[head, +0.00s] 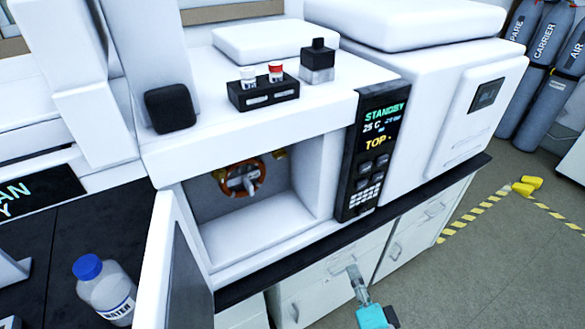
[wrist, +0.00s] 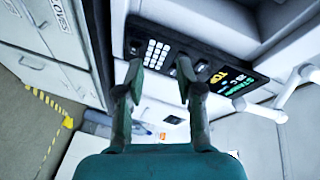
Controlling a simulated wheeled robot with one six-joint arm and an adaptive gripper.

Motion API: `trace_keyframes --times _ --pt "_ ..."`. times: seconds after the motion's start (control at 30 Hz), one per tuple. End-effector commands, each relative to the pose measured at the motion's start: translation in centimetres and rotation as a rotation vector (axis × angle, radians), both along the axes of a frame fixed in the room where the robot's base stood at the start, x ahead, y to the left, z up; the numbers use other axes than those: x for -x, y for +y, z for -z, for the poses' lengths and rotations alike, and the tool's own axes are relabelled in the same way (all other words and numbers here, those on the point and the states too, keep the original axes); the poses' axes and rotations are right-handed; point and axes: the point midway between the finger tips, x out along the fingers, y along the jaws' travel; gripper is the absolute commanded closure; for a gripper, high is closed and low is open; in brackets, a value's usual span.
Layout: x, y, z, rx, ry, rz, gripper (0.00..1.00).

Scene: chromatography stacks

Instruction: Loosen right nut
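The oven chamber (head: 250,225) of the white instrument stands open in the head view. Inside, an orange-brown ring-shaped coil (head: 227,170) hangs on a grey mount. A small brass fitting (head: 279,153), apparently the right nut, sits at the upper right of the coil. Another brass fitting (head: 219,175) sits at its upper left. Both are too small to tell how tight they are. My gripper (head: 353,270) is outside the oven, low and right of the opening, in front of the cabinets. The wrist view shows my gripper (wrist: 158,72) with its fingers apart and nothing between them.
The oven door (head: 182,265) hangs open at the left of the chamber. A control panel (head: 372,150) reading STANDBY is right of the opening; it also shows in the wrist view (wrist: 195,62). A blue-capped bottle (head: 104,290) stands at lower left. Floor at right is largely clear.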

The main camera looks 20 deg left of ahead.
Motion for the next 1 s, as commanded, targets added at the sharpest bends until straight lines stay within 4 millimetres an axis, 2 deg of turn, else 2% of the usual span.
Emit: trace_keyframes --times 0.03,0.2,0.33,0.5,0.7,0.87,1.0 --pt "-1.4 1.4 -1.5 -0.039 0.000 -0.027 0.64" --pt "-4.7 5.9 -6.0 -0.167 0.042 -0.126 0.64" --pt "-6.7 9.4 -9.8 -0.250 0.076 -0.207 0.64" --pt "-8.0 12.8 -14.1 -0.329 0.118 -0.295 0.64" --pt "-8.4 14.7 -16.4 -0.363 0.145 -0.343 0.64" --pt "-9.1 15.6 -16.5 -0.367 0.149 -0.347 0.64" --pt "-10.4 17.1 -16.6 -0.367 0.147 -0.347 0.64"
